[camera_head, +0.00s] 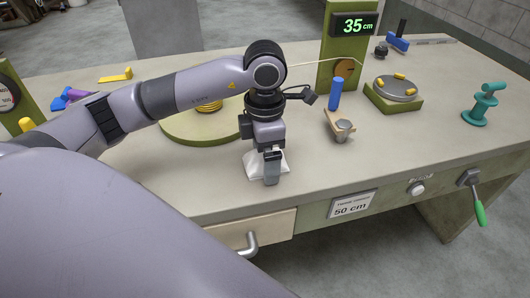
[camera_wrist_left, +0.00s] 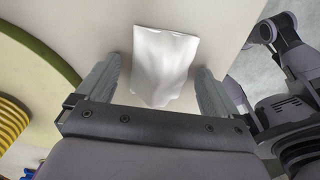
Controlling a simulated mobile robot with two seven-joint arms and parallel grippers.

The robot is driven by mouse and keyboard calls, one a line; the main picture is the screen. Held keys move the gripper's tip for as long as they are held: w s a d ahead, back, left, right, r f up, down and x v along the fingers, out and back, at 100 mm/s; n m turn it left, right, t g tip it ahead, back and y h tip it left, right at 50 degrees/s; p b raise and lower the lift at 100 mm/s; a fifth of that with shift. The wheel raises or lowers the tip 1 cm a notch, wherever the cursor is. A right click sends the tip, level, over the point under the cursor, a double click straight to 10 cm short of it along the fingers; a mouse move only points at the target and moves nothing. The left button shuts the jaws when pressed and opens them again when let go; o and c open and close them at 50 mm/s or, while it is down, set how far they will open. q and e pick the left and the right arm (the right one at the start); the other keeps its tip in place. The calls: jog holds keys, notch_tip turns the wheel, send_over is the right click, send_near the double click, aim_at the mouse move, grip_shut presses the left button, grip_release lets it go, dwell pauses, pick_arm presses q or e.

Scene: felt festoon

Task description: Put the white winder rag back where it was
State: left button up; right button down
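The white rag (camera_head: 253,166) lies crumpled on the bench top near the front edge, above the drawer. In the left wrist view the rag (camera_wrist_left: 164,62) shows between my two fingers, with a gap on each side. My left gripper (camera_head: 268,175) points down over the rag, and one finger hides part of it in the head view. In the left wrist view my left gripper (camera_wrist_left: 158,85) is open, its fingers apart and not touching the rag. My right gripper is not seen.
A green round base with a yellow coil (camera_head: 208,106) stands behind my left arm. A blue-handled wooden tool (camera_head: 337,118), a green turntable (camera_head: 394,92) and a teal stand (camera_head: 482,106) are to the right. The bench's front right is clear.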

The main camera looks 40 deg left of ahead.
pick_arm(q)
jog(key=shift+r, duration=0.5)
notch_tip(320, 180, up, 11)
jog(key=p, duration=0.1)
jog(key=shift+r, duration=0.2)
dwell(0.4)
